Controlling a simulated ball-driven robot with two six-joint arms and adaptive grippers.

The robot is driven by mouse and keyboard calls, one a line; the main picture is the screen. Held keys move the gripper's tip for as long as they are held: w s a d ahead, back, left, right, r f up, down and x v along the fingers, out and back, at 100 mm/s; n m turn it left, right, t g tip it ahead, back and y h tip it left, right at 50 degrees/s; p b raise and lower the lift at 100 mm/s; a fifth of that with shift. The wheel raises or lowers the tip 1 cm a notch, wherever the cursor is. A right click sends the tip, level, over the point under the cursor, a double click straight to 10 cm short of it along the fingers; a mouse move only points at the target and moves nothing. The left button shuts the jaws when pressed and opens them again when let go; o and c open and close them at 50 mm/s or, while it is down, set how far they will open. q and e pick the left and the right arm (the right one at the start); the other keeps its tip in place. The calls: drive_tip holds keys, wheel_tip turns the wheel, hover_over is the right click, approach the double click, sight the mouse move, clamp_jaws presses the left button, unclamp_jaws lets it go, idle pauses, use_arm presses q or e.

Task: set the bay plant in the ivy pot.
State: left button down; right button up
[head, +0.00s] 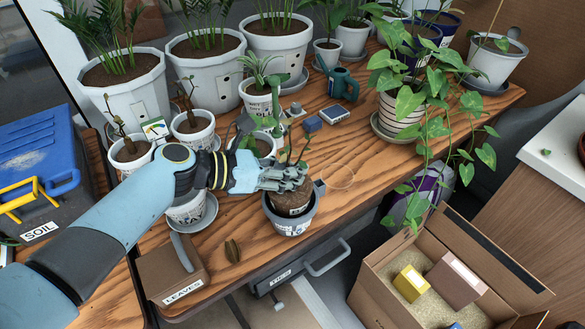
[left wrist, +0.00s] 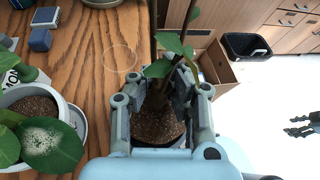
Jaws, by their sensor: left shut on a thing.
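My left gripper (head: 290,178) is shut on the bay plant (head: 287,155), a thin stem with a few green leaves and a brown root ball (head: 284,199). In the left wrist view the fingers (left wrist: 160,100) close around the stem just above the root ball (left wrist: 155,127). The root ball is at the mouth of a grey pot (head: 290,226), near the table's front edge. The pot's label is partly readable; I take it as the ivy pot. I cannot tell whether the root ball rests on the pot's bottom. A dark gripper, seemingly my right one (left wrist: 302,131), shows small at the right.
Several white pots (head: 205,75) with plants crowd the back and left of the wooden table (head: 345,165). A trailing plant (head: 410,100) hangs over the right edge. A brown leaves box (head: 172,275) stands front left. An open cardboard box (head: 400,310) stands below right.

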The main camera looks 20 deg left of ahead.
use_arm(q)
drive_tip(key=shift+f+b, duration=1.95)
drive_tip(key=shift+f, duration=0.6)
drive_tip(key=c, duration=1.9)
unclamp_jaws()
drive_tip(key=shift+r, duration=0.1)
drive_tip(key=o, duration=1)
wheel_tip(320, 180, up, 8)
drive_tip(key=p, duration=0.8)
drive_tip(key=shift+p, duration=0.4)
